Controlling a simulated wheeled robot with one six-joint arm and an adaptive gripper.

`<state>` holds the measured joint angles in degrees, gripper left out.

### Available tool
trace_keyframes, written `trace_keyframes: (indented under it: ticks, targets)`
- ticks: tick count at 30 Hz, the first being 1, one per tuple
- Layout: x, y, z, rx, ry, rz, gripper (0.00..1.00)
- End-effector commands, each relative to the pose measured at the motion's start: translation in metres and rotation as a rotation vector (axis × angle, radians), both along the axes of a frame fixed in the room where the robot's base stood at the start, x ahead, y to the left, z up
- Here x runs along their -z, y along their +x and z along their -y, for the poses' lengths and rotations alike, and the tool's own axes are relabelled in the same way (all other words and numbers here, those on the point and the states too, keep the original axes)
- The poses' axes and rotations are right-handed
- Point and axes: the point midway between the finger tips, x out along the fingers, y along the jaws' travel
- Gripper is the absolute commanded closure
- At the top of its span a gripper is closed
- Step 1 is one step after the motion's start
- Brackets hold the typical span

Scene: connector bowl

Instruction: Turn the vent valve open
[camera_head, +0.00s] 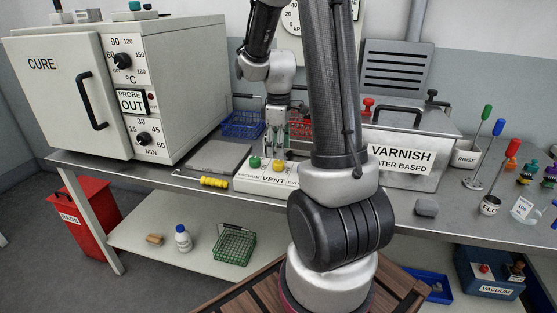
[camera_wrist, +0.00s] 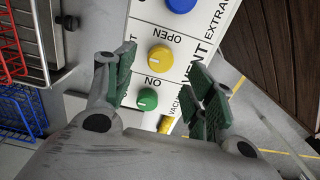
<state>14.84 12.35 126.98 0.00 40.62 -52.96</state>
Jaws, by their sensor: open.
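A white valve panel (camera_head: 262,182) sits at the front of the bench, lettered VACUUM, VENT and EXTRACT. The yellow vent knob (camera_wrist: 160,57) has OPEN printed beside it in the wrist view; it also shows in the head view (camera_head: 279,165). Next to it are a green vacuum knob (camera_wrist: 147,99), with ON printed beside it, and a partly cut-off blue knob (camera_wrist: 181,4). My gripper (camera_wrist: 162,84) is open and empty, its green-padded fingers apart, framing the green and yellow knobs. In the head view my gripper (camera_head: 276,135) hangs just above the panel. I cannot tell the knob's exact angle.
The CURE oven (camera_head: 75,85) stands left, and the varnish tank (camera_head: 400,160) stands right. A blue basket (camera_head: 243,124) and a red basket (camera_head: 300,140) are behind the panel. A yellow cylinder (camera_head: 214,182) lies at the bench edge.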

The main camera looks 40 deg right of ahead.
Motion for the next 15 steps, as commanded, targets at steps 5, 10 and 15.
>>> trace_keyframes:
  ticks: [5, 10, 15]
  targets:
    - [0.031, -0.001, 0.000, 0.001, 0.001, -0.005, 0.46]
    - [0.046, -0.001, 0.000, 0.002, 0.001, -0.002, 0.46]
    - [0.049, 0.000, 0.000, 0.002, 0.000, -0.001, 0.46]
